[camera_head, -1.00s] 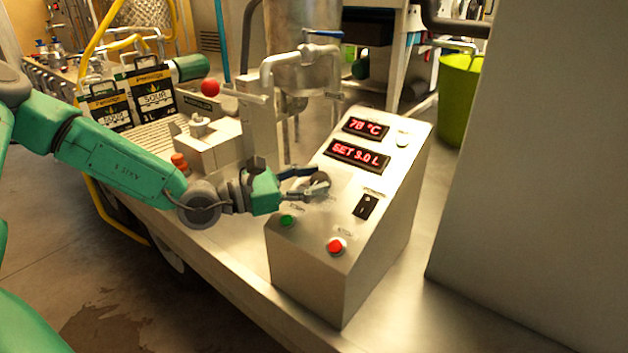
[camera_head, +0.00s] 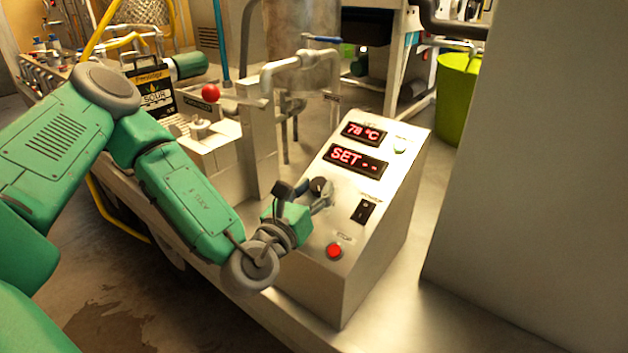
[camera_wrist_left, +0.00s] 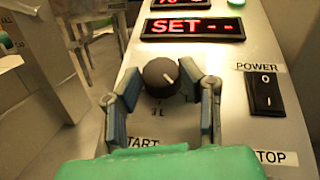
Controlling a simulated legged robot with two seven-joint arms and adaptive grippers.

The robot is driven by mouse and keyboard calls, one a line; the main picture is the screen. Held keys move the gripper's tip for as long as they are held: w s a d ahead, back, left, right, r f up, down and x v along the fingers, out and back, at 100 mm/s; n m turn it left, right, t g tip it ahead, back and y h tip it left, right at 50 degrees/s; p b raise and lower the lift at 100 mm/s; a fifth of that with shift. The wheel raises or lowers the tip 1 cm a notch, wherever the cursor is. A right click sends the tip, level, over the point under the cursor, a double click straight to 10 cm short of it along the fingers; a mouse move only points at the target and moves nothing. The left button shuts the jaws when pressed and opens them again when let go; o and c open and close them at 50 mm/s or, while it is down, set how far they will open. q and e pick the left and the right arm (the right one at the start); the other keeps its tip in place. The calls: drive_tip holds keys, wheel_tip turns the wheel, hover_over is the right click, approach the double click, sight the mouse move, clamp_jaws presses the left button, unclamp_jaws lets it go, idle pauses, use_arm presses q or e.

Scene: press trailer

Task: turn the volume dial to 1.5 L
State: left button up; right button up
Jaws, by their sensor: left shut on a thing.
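The volume dial (camera_head: 318,185) is a round black knob on the sloped face of the steel control box (camera_head: 385,235). The left wrist view shows the dial (camera_wrist_left: 160,76) with a short white mark on its face and a partly visible printed label below it. My left gripper (camera_head: 304,190) is shut on the dial, with one finger on each side, also in the left wrist view (camera_wrist_left: 168,90). The set display (camera_head: 356,159) reads "SET - -" in red. My right gripper is not in view.
A temperature display (camera_head: 364,133) reads 78 °C. A black power switch (camera_head: 363,211) is right of the dial, and a red stop button (camera_head: 334,251) is below. A pipe (camera_head: 295,65) stands behind the box. A grey wall (camera_head: 540,200) is at the right.

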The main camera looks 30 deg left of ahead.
use_arm(q)
drive_tip(key=shift+s+d+f+n+g+y+p, duration=0.1)
drive_tip(key=shift+n+g+y+p, duration=0.2)
drive_tip(key=shift+n+y+p, duration=0.55)
drive_tip(key=shift+d+f+n+g+y+p, duration=0.1)
drive_tip(key=shift+n+g+y+p, duration=0.2)
drive_tip(key=shift+n+y+p, duration=0.55)
drive_tip(key=shift+y, duration=0.3)
drive_tip(key=o, duration=1.1)
drive_tip(key=shift+o, duration=0.2)
drive_tip(key=shift+a, duration=0.1)
drive_tip(key=shift+r, duration=0.1)
drive_tip(key=shift+n, duration=0.3)
